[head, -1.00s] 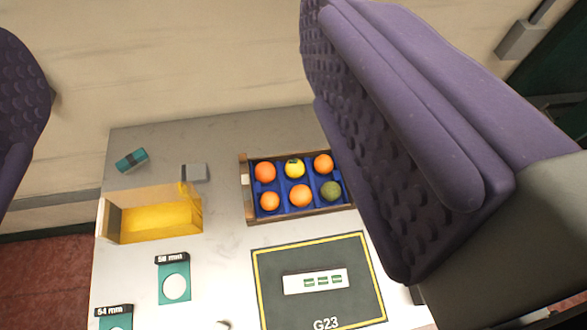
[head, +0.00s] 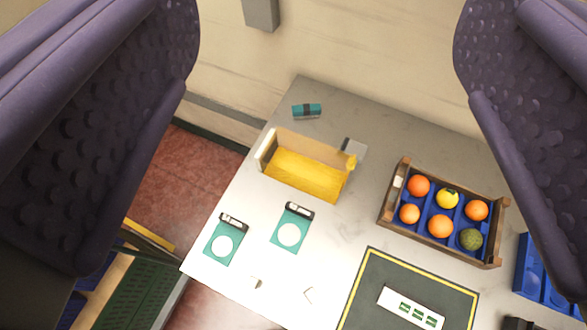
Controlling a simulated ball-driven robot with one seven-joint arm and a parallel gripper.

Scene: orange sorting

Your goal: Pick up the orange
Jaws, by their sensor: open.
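My gripper (head: 325,130) shows as two large purple, dimpled fingers at the left and right sides of the head view. They are wide apart with nothing between them, above the table. Several oranges sit in a wooden crate (head: 390,206) with blue compartments, right of the middle. One orange (head: 418,186) is at the back left, one (head: 409,214) at the front left, one (head: 440,226) at the front middle and one (head: 477,210) at the back right. A yellow fruit (head: 447,198) and a dark green fruit (head: 470,239) share the crate.
A yellow-floored open box (head: 305,174) stands left of the crate on the pale table (head: 335,235). A dark mat (head: 385,280) and a blue tray (head: 540,275) lie in front and right.

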